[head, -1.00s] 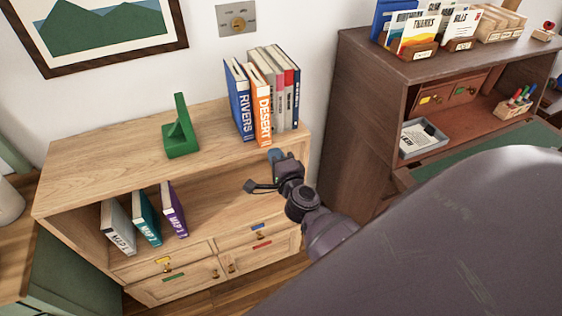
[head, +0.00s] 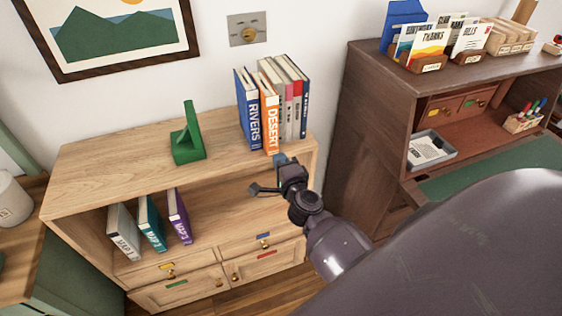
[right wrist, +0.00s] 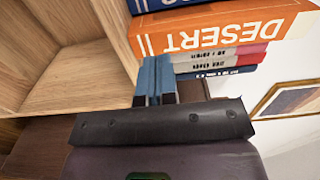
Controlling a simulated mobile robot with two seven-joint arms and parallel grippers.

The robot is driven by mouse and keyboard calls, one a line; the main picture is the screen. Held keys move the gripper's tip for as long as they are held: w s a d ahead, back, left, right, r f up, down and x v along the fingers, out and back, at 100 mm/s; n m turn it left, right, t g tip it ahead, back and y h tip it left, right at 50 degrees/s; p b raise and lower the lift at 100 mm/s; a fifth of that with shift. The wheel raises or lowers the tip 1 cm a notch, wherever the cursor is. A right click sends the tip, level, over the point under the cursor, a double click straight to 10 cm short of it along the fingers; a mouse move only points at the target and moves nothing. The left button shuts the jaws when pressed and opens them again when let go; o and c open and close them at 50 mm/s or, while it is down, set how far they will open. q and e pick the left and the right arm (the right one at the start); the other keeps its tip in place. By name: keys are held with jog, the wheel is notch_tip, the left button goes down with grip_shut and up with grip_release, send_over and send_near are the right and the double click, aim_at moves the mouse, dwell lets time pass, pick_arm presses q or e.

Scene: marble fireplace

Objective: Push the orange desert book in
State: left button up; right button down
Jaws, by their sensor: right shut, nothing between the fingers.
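The orange DESERT book (head: 270,122) stands upright on the cabinet's top shelf, right of the blue RIVERS book (head: 248,115). Its spine faces me and stands out in front of the grey, red and dark books (head: 292,100) to its right. In the right wrist view the orange book (right wrist: 220,30) shows its spine lettering upside down. My right gripper (head: 280,158) is shut and empty, just below and in front of the foot of the orange book. Its blue fingertips (right wrist: 154,80) are together near that spine; I cannot tell whether they touch it. My left gripper is not in view.
A green bookend (head: 187,143) stands to the left on the cabinet top (head: 100,175), with bare wood between it and the books. Several map books (head: 152,223) stand in the cubby below. A dark desk (head: 375,120) stands to the right.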

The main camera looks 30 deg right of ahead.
aim_at(274, 148)
jog(key=shift+x, duration=1)
jog(key=shift+w, duration=0.3)
jog(key=shift+x, duration=0.9)
jog(key=shift+w+d, duration=0.15)
jog(key=shift+w, duration=0.25)
jog(key=shift+w+d, duration=0.15)
jog(key=shift+w, duration=0.4)
jog(key=shift+w+d, duration=0.15)
jog(key=shift+w, duration=0.45)
jog(key=shift+s, duration=0.1)
